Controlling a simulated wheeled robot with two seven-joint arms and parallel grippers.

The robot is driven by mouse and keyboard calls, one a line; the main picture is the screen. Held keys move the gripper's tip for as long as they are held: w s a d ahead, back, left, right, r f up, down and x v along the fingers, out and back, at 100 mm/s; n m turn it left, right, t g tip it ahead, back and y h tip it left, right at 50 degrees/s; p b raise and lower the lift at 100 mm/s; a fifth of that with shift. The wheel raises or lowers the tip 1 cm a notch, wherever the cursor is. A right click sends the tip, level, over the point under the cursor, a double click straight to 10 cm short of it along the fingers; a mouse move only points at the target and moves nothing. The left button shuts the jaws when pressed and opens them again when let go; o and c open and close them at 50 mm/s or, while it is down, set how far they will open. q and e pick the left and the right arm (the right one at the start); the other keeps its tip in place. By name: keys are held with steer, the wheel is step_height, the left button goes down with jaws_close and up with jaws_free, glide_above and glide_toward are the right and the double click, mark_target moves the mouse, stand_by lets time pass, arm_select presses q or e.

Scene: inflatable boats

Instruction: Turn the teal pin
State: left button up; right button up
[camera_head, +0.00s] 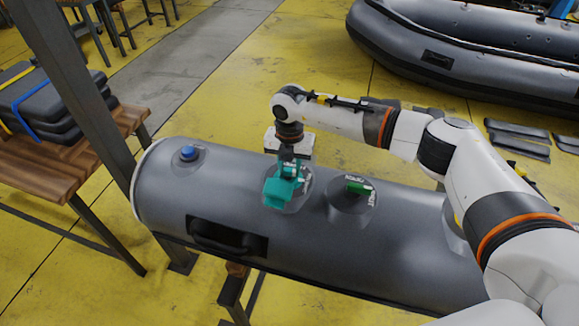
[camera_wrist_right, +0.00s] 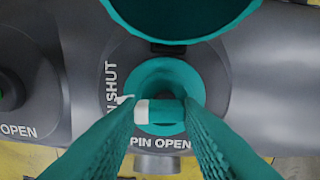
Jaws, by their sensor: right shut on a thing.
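The teal pin (camera_wrist_right: 165,113) sits in a round teal collar on the grey inflatable tube (camera_head: 240,205). In the right wrist view, its short bar lies crosswise, with a white left end and a small white pointer at the left. Lettering reading "SHUT" stands left of the collar and "PIN OPEN" below it. My right gripper (camera_wrist_right: 162,112) has its teal fingers on both ends of the bar, shut on it. In the head view, my right gripper (camera_head: 287,180) comes down onto the tube and hides most of the pin. My left gripper is not in view.
A green valve (camera_head: 358,186) sits right of my gripper on the tube, and a blue one (camera_head: 188,153) at the left. A black handle (camera_head: 225,237) is on the tube's front. A wooden bench (camera_head: 70,160) stands left; a large grey boat (camera_head: 470,50) lies behind.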

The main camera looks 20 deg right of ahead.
steer(key=n+b, duration=0.2)
steer(key=n, duration=0.1)
steer(key=n+b, duration=0.2)
steer(key=b, duration=0.1)
steer(key=shift+w+f+n+b, duration=0.15)
steer(key=shift+f+n+b, duration=0.05)
steer(key=shift+n+b, duration=0.2)
steer(key=n+b, duration=0.3)
steer(key=shift+n, duration=0.3)
steer(key=n+b, duration=0.3)
steer(key=n, duration=0.1)
steer(key=shift+w+r, duration=0.15)
steer(key=shift+a+r+n+b, duration=0.15)
steer(key=shift+n+b, duration=0.65)
steer(key=shift+n, duration=1.1)
steer(key=o, duration=1)
